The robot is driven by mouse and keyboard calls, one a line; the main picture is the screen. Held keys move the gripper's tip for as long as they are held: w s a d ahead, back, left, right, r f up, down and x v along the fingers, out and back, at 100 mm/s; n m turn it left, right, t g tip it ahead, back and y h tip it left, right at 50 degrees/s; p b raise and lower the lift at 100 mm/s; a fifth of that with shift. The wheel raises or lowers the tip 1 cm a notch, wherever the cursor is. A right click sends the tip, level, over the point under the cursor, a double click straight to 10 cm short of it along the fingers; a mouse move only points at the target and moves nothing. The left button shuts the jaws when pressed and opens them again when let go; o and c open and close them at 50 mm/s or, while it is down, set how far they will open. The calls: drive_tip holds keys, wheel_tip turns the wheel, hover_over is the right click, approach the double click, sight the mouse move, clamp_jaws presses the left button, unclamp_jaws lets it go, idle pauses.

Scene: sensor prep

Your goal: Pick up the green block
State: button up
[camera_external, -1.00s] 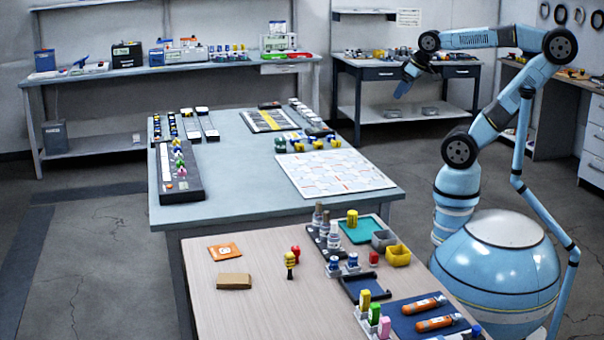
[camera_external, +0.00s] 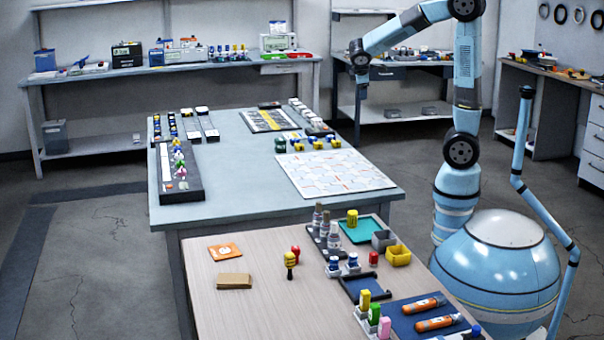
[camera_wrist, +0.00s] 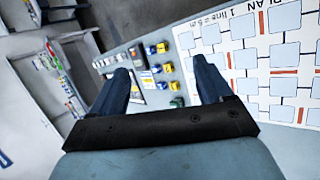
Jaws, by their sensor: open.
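My gripper (camera_external: 360,66) hangs high above the far right part of the grey-blue table, pointing down. In the wrist view my gripper (camera_wrist: 160,72) is open, with nothing between its fingers but the table far below. A small green block (camera_external: 280,145) lies at the left end of a cluster of yellow and blue blocks (camera_external: 318,143). It also shows in the wrist view (camera_wrist: 177,101), just left of the right finger. Another green piece (camera_external: 374,313) stands upright between a yellow and a pink one on the wooden table.
A black tray (camera_external: 178,190) with small coloured parts lies along the table's left side. The wooden table (camera_external: 250,310) in front carries bottles, bins and orange tubes. The air around my gripper is clear.

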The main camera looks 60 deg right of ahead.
drive_tip(key=w+d+f+n+t+h, duration=0.1)
drive_tip(key=w+d+f+n+h, duration=0.25)
drive_tip(key=w, duration=0.65)
drive_tip(key=w+f+n+t+h, duration=0.25)
drive_tip(key=w+f+n, duration=0.3)
drive_tip(key=w, duration=0.45)
drive_tip(key=n+t, duration=0.7)
drive_tip(key=n, duration=0.5)
approach(279, 139)
drive_tip(key=w+d+r, duration=0.2)
drive_tip(key=d+r, duration=0.1)
drive_tip(key=r, duration=0.5)
drive_tip(key=shift+y, duration=0.4)
wheel_tip(279, 139, down, 8)
drive_tip(key=shift+d+r, duration=0.1)
drive_tip(key=shift+x, duration=3.8)
drive_tip(key=shift+c, duration=0.4)
drive_tip(key=c, duration=1)
drive_tip(key=shift+c, duration=0.2)
